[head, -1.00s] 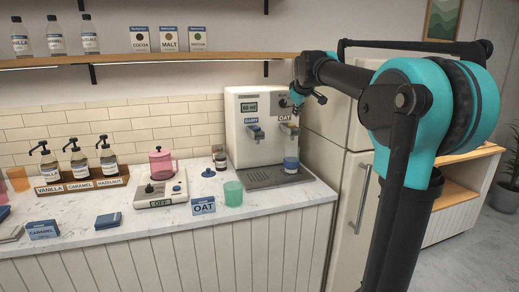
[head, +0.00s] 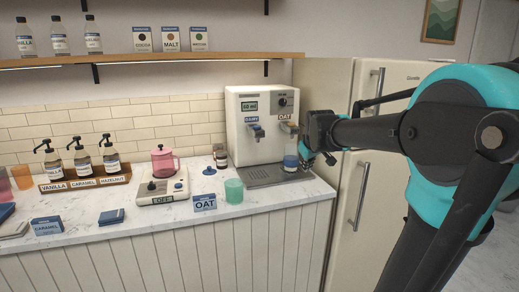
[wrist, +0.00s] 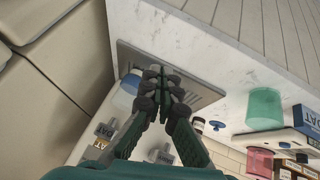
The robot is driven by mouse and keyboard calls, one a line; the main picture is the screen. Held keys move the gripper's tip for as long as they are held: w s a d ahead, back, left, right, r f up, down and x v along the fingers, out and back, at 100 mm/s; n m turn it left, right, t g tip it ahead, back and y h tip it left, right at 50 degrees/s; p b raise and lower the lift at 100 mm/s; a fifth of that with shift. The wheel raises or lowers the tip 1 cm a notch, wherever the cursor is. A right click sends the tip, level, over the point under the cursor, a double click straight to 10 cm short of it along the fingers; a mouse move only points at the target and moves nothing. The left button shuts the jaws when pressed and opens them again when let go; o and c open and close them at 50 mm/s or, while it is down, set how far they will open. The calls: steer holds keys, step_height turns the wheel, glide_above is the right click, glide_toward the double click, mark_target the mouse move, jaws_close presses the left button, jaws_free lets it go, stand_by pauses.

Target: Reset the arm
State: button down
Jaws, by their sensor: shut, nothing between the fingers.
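My gripper (wrist: 163,85) is shut and empty in the wrist view, its fingertips together above the drip tray (wrist: 207,95) of the milk dispenser. In the head view my gripper (head: 318,160) is at the right side of the white dispenser (head: 250,149), just right of a cup with a blue band (head: 290,163) that stands on the tray under the OAT spout. Whether the gripper touches the cup cannot be told. My teal and black arm reaches in from the right.
A cream fridge (head: 395,85) stands right of the counter, behind my arm. A shelf (head: 150,61) runs above.

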steer(key=s+f+m+g, duration=0.1)
steer(key=s+f+m, duration=0.1)
steer(key=s+f, duration=1)
steer(key=s+d+f+m+g, duration=0.1)
steer(key=s+f+m+g, duration=0.1)
steer(key=s+f, duration=0.9)
steer(key=s+m, duration=0.1)
steer(key=s, duration=0.4)
steer(key=shift+d+f, duration=0.25)
steer(key=shift+f, duration=0.1)
